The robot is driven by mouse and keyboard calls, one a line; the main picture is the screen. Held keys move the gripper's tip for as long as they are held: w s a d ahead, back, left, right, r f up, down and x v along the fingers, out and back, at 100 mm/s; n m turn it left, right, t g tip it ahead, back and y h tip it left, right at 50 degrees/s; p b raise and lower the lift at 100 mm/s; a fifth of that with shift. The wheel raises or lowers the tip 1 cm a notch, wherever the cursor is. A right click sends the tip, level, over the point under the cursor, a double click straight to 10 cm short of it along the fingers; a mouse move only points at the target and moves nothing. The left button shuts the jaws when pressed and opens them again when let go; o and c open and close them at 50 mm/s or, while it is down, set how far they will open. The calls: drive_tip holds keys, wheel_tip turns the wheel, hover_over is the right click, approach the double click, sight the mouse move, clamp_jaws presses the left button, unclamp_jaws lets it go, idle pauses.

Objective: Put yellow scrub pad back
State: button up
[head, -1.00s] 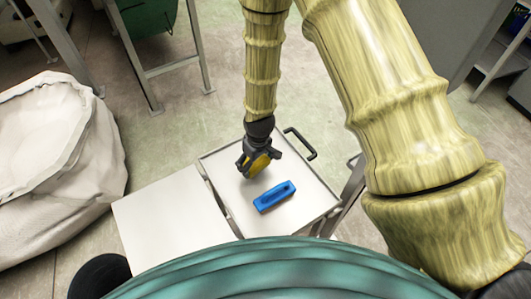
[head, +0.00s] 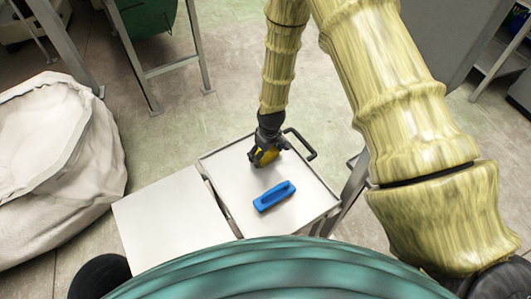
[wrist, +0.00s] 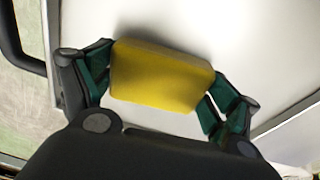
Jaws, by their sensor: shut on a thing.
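The yellow scrub pad (wrist: 160,76) is held between the two fingers of my gripper (wrist: 158,88) in the wrist view. In the head view my gripper (head: 263,158) is over the far part of the white cart top (head: 305,190), shut on the pad (head: 267,156), which is mostly hidden by the fingers. Whether the pad touches the cart top I cannot tell. A blue block-like tool (head: 274,196) lies on the cart top, nearer to my body than the gripper and apart from it.
A white flat panel (head: 160,220) adjoins the cart on the left. The cart has a dark handle (head: 303,145) at its far right corner. A large white sack (head: 60,165) stands at the left. A metal frame (head: 178,68) stands behind.

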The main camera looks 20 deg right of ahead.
sight(268, 155)
drive_tip(key=shift+f, duration=0.1)
drive_tip(key=o, duration=0.9)
drive_tip(key=shift+c, duration=0.2)
wheel_tip(268, 155, up, 12)
drive_tip(key=s, duration=0.1)
drive_tip(key=shift+s+d+r, duration=0.15)
drive_tip(key=shift+d+r, duration=0.05)
drive_tip(key=shift+d, duration=0.1)
drive_tip(key=shift+f, duration=0.1)
